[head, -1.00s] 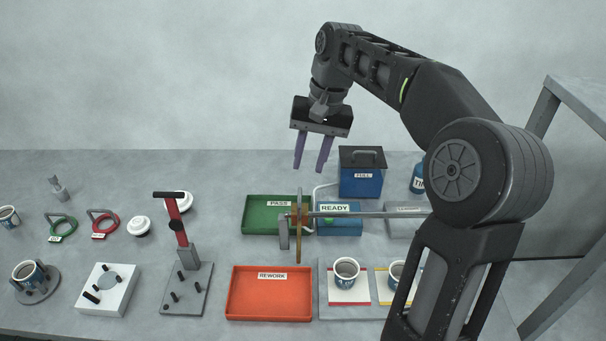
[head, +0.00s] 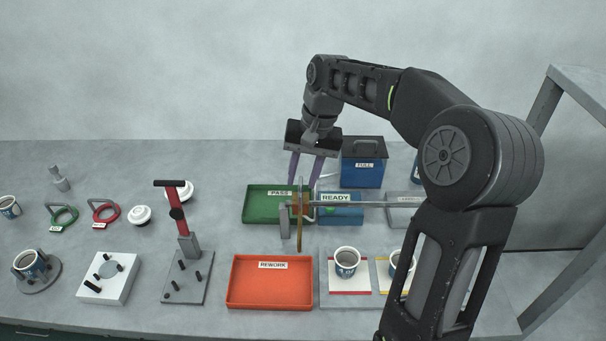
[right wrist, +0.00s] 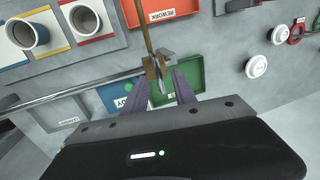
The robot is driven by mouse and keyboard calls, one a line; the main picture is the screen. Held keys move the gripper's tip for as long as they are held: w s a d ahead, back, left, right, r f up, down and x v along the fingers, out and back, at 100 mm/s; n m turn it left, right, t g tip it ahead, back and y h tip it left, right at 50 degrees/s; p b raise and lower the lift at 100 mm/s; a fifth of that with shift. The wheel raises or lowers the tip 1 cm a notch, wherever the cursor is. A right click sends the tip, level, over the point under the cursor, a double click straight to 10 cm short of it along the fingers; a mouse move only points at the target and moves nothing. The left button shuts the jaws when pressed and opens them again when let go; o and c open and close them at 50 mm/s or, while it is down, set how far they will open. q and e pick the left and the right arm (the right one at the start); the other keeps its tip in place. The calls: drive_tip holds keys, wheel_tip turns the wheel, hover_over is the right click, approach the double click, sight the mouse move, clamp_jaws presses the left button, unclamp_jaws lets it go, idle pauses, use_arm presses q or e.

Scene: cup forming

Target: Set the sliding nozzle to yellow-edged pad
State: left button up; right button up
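The sliding nozzle (head: 299,206), a brown upright piece with an orange block, sits on a grey horizontal rail (head: 365,204), near the rail's left end. The right wrist view shows the nozzle (right wrist: 153,62) just beyond the fingers. My right gripper (head: 304,181) is open, its purple fingers pointing down just above and behind the nozzle. I cannot tell whether they touch it. The yellow-edged pad (head: 381,273) lies at the front right with a cup (head: 400,262) on it, partly hidden by my right arm. My left gripper is not in view.
A red-edged pad (head: 349,286) with a cup (head: 347,262) lies left of the yellow-edged one. An orange REWORK tray (head: 269,296), green PASS tray (head: 262,212) and blue FULL box (head: 361,177) stand near the rail. Cup stands and a red-handled lever (head: 179,218) are further left.

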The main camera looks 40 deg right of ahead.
drive_tip(key=shift+c, duration=0.4)
clamp_jaws()
idle(1.0)
